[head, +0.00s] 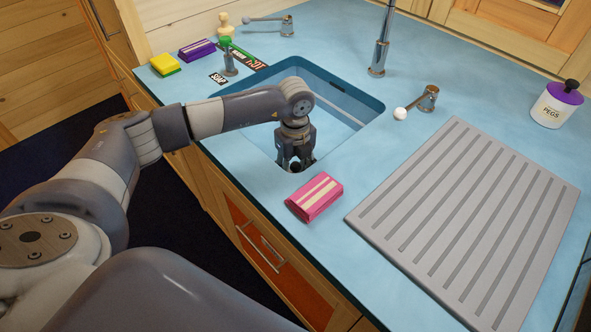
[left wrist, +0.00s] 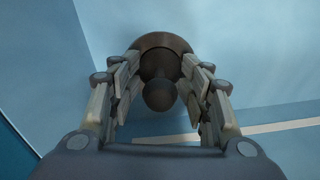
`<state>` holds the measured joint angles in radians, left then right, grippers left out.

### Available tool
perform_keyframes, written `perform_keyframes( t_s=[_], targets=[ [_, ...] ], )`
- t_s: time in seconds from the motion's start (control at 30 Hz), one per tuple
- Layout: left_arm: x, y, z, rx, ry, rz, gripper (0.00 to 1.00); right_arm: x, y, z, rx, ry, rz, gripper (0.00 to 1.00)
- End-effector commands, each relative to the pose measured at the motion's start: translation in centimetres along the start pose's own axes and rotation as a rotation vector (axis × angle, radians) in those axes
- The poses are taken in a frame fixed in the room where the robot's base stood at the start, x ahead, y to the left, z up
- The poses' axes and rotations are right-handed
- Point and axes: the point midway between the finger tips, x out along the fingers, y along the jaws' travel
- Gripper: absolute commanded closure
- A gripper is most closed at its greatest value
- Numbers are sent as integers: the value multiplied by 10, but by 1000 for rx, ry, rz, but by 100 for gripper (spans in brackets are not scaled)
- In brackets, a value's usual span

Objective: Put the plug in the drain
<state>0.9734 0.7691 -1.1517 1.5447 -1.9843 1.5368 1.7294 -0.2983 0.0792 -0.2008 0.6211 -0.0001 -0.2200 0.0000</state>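My left gripper (head: 295,160) points down into the near left part of the sink (head: 350,108). A dark plug (head: 295,169) shows small and black between its fingertips. In the left wrist view, the plug (left wrist: 158,94) is dark brown, with a rounded knob facing the camera and a wider disc behind. The gripper's fingers (left wrist: 160,68) close in from both sides, their tips against the plug's body, so it looks shut on the plug. I cannot tell whether the plug touches the sink floor. No drain hole shows; the arm and gripper hide part of the sink. My right gripper is out of view.
A pink packet (head: 314,196) lies at the sink's front edge. A grey ribbed drainboard (head: 462,215) lies right. A tap (head: 379,60) and a white-knobbed handle (head: 415,105) stand beside the sink. A sponge (head: 165,65), a purple packet (head: 197,49) and a pegs jar (head: 556,105) stand farther off.

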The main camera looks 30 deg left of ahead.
Motion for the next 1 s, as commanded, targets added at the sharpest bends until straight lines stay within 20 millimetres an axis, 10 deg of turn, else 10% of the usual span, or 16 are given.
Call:
perform_keyframes(
  t_s=[0.33, 1.0],
  targets=[
    [-10, -1, 0, 0, -1, -2, 57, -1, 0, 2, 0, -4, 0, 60],
    [-121, 0, 0, 1, 0, -1, 57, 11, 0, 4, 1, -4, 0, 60]
  ],
)
